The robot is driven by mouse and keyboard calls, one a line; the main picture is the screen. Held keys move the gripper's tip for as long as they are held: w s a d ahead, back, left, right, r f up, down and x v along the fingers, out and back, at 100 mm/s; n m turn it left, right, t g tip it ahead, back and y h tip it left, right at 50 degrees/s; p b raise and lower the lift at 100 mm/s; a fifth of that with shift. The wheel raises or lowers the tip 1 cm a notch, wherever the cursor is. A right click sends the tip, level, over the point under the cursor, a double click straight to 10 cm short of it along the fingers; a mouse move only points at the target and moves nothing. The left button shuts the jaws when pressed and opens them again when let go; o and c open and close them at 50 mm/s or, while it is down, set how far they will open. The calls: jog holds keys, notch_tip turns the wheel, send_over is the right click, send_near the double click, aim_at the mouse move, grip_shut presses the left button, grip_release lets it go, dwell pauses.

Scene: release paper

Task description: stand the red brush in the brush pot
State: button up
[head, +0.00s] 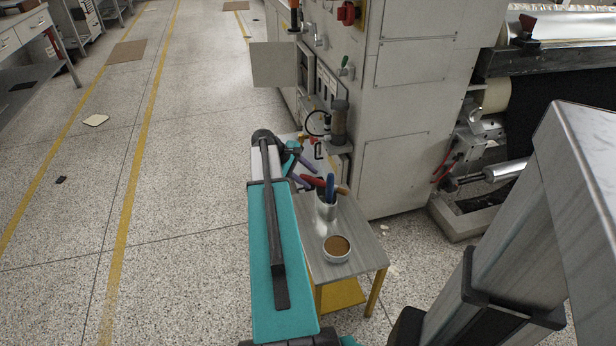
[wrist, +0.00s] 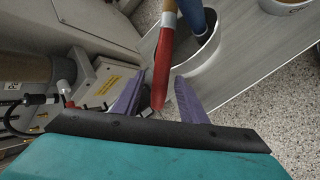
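The red brush (wrist: 163,62) has a red handle, a pale band and a brown end. It slants across the mouth of the metal brush pot (head: 326,209); I cannot tell whether it rests on the rim. In the head view the brush (head: 314,182) points left out of the pot. The pot also shows in the wrist view (wrist: 205,62), with a blue-handled tool (wrist: 194,16) in it. My gripper (wrist: 159,77) has its two purple fingers on either side of the red handle's end, with gaps visible. It also shows in the head view (head: 304,175).
The pot stands on a small grey table (head: 362,247) with yellow legs. A round dish with brown contents (head: 336,247) stands in front of the pot. A large grey machine (head: 400,110) is close behind the table. Open speckled floor lies to the left.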

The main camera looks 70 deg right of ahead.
jog(key=shift+r, duration=0.25)
jog(key=p+v, duration=0.1)
jog(key=v, duration=1.1)
jog(key=shift+p, duration=0.4)
jog(key=w+a+f+n+t+y, duration=0.1)
jog(key=w+a+f, duration=0.3)
jog(key=a+f, duration=0.55)
jog(key=w+a+f+n+y, duration=0.1)
jog(key=w+a+f, duration=0.2)
jog(key=a+f, duration=0.65)
jog(key=w+a+f+t+y, duration=0.1)
jog(key=w+a+f, duration=0.3)
jog(key=a+f, duration=0.55)
jog(key=s+a+f, duration=0.4)
jog(key=s+a, duration=0.1)
jog(key=a, duration=0.6)
jog(key=s+a+f+g+y, duration=0.1)
jog(key=s+a+f, duration=0.3)
jog(key=a, duration=0.6)
jog(key=s+a+f+y, duration=0.1)
jog(key=s+a+f, duration=0.3)
jog(key=a, duration=0.7)
jog(key=shift+s+a+f+n, duration=0.25)
jog(key=shift+s+a+n, duration=0.05)
jog(key=shift+s, duration=0.95)
